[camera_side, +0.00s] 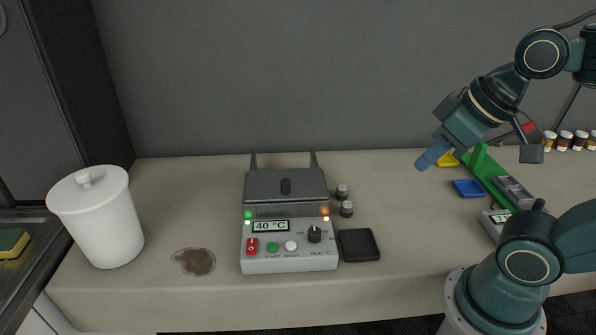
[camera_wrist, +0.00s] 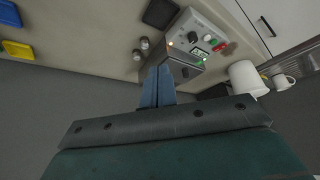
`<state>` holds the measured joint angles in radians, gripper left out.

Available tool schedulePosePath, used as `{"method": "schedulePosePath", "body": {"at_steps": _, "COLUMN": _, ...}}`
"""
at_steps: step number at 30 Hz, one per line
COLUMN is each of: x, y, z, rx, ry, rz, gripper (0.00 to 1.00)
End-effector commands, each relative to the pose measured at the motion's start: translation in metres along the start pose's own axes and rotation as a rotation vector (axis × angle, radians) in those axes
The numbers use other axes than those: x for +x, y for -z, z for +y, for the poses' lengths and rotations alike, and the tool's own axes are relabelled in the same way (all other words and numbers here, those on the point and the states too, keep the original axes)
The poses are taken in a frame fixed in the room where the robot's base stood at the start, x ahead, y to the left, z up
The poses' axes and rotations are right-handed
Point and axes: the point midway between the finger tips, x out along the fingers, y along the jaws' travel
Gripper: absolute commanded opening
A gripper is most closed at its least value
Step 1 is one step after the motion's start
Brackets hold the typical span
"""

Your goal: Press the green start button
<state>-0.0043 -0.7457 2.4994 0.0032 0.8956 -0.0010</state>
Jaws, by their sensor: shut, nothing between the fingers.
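The green start button (camera_side: 272,247) is a small round button on the front panel of a grey machine (camera_side: 289,264). It sits between a red switch (camera_side: 252,246) and a white button (camera_side: 291,246). The machine's display reads 40 °C, and a green and an orange light glow. The machine's panel (camera_wrist: 206,34) also shows in the wrist view, tilted, with the green button (camera_wrist: 212,42) small on it. My gripper (camera_side: 421,166) is shut and empty, in the air to the right of the machine and well apart from it. Its blue fingers (camera_wrist: 158,86) show in the wrist view.
A black pad (camera_side: 359,245) lies right of the machine, and two small jars (camera_side: 344,200) stand beside it. A white lidded bin (camera_side: 97,218) stands at the left, near a brown stain (camera_side: 194,262). Blue (camera_side: 468,188) and yellow (camera_side: 447,160) trays and a green rack (camera_side: 484,170) are at the right.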

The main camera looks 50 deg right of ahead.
Motion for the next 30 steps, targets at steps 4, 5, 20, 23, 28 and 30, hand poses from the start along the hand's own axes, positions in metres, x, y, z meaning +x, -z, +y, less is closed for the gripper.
{"method": "schedulePosePath", "body": {"at_steps": 4, "x": 0.004, "y": 0.006, "z": -0.001, "rx": -0.014, "ry": 0.001, "rz": 0.002, "gripper": 0.00}}
{"method": "schedulePosePath", "body": {"at_steps": 5, "x": 0.005, "y": 0.008, "z": -0.002, "rx": -0.018, "ry": 0.001, "rz": 0.003, "gripper": 0.00}}
{"method": "schedulePosePath", "body": {"at_steps": 20, "x": 0.053, "y": 0.065, "z": -0.027, "rx": -0.179, "ry": -0.024, "rz": 0.048, "gripper": 0.00}}
{"method": "schedulePosePath", "body": {"at_steps": 23, "x": 0.066, "y": 0.076, "z": -0.037, "rx": -0.226, "ry": -0.035, "rz": 0.063, "gripper": 0.00}}
{"method": "schedulePosePath", "body": {"at_steps": 28, "x": 0.086, "y": 0.093, "z": -0.055, "rx": -0.311, "ry": -0.057, "rz": 0.093, "gripper": 0.00}}
{"method": "schedulePosePath", "body": {"at_steps": 30, "x": 0.095, "y": 0.099, "z": -0.064, "rx": -0.349, "ry": -0.067, "rz": 0.107, "gripper": 0.00}}
